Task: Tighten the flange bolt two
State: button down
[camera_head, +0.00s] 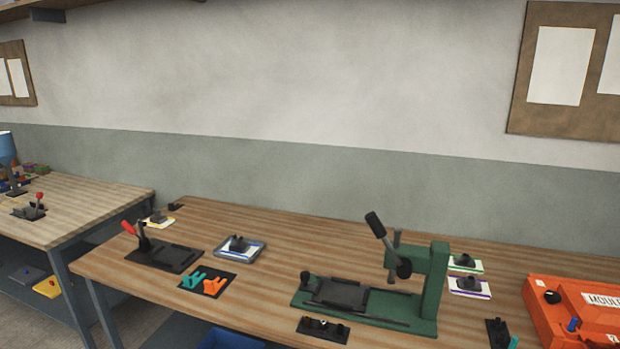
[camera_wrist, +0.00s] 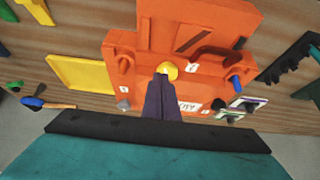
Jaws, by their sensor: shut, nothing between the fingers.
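The orange mould (camera_head: 590,290) stands at the right end of the bench, marked "MOULD". In the wrist view the orange mould (camera_wrist: 200,20) has several coloured knobs or bolt heads around its face. These include a yellow one (camera_wrist: 169,70), a blue one (camera_wrist: 236,82), a grey one (camera_wrist: 124,104) and an orange one (camera_wrist: 125,63). I cannot tell which is flange bolt two; the small number labels are hard to read. My gripper (camera_wrist: 162,77) is shut and empty, its tips over the mould beside the yellow knob. Whether they touch it is unclear. My gripper is outside the head view.
A green press (camera_head: 430,290) with a black lever stands left of the mould. Small dark parts on white cards (camera_head: 468,288) lie between them. A red-handled toggle clamp (camera_head: 165,255) sits farther left. A yellow panel (camera_wrist: 80,80) lies beside the mould in the wrist view.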

jog(key=shift+f+b, duration=0.75)
jog(key=shift+f, duration=1.5)
jog(key=shift+w, duration=0.25)
jog(key=shift+w+a+p, duration=0.15)
jog(key=shift+a+p, duration=0.2)
jog(key=shift+a, duration=0.65)
jog(key=shift+w+a, duration=0.4)
jog(key=shift+a, duration=0.1)
jog(key=shift+s+a, duration=0.2)
jog(key=shift+s, duration=0.15)
dwell(0.4)
notch_tip(320, 180, up, 6)
jog(key=p, duration=0.3)
jog(key=shift+p, duration=0.3)
dwell(0.4)
